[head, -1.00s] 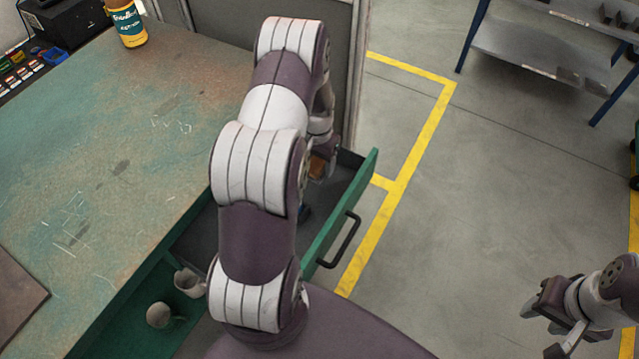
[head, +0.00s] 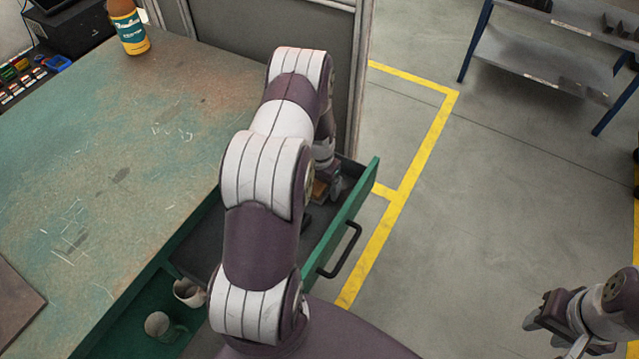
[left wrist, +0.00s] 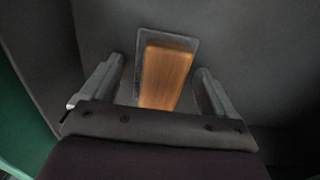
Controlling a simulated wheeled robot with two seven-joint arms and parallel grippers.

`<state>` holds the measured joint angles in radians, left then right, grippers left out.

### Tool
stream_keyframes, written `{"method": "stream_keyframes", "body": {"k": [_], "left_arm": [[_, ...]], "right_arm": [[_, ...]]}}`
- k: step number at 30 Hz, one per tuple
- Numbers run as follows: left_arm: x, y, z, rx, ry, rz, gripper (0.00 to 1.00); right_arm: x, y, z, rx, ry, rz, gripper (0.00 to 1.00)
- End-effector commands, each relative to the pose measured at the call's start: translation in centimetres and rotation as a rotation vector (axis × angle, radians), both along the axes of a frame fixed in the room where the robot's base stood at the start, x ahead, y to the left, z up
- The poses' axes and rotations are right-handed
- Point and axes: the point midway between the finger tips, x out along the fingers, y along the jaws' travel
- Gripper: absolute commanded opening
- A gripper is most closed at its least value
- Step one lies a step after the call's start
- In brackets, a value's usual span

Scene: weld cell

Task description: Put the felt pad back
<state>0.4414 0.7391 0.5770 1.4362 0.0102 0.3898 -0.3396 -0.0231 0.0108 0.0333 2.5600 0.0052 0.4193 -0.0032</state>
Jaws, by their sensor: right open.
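A wooden block (left wrist: 166,76) lies in the open drawer, on or against a thin grey rectangular piece (left wrist: 140,48) that shows along its edges. I cannot tell whether this grey piece is the felt pad. My left gripper (left wrist: 159,66) is open, with one finger on each side of the block and a gap at both sides. In the head view my left gripper (head: 327,187) is down inside the drawer and largely hidden by my arm, with a bit of the block (head: 319,190) showing. My right gripper (head: 550,328) is open and empty at the lower right, over the floor.
The green drawer (head: 343,220) with a black handle is pulled out from the workbench (head: 120,150). Two mugs, one pale (head: 187,291) and one grey (head: 158,324), sit below the bench edge. A bottle (head: 128,28) stands at the back.

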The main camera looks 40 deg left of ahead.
Motion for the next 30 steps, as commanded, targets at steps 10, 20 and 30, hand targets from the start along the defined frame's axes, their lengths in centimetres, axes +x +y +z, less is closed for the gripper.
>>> {"method": "stream_keyframes", "body": {"k": [10,20,30], "left_arm": [[0.1,0.1,6.3,0.001,-0.004,0.000,0.89],[0.0,-0.3,12.5,0.001,-0.002,-0.004,0.89],[-9.1,-15.7,22.7,0.014,-0.105,-0.118,0.89]], "right_arm": [[0.0,0.0,1.2,0.000,0.000,0.000,0.43],[0.0,0.0,1.8,0.000,0.000,0.000,0.43],[0.0,0.0,1.8,0.000,0.000,0.000,0.43]]}}
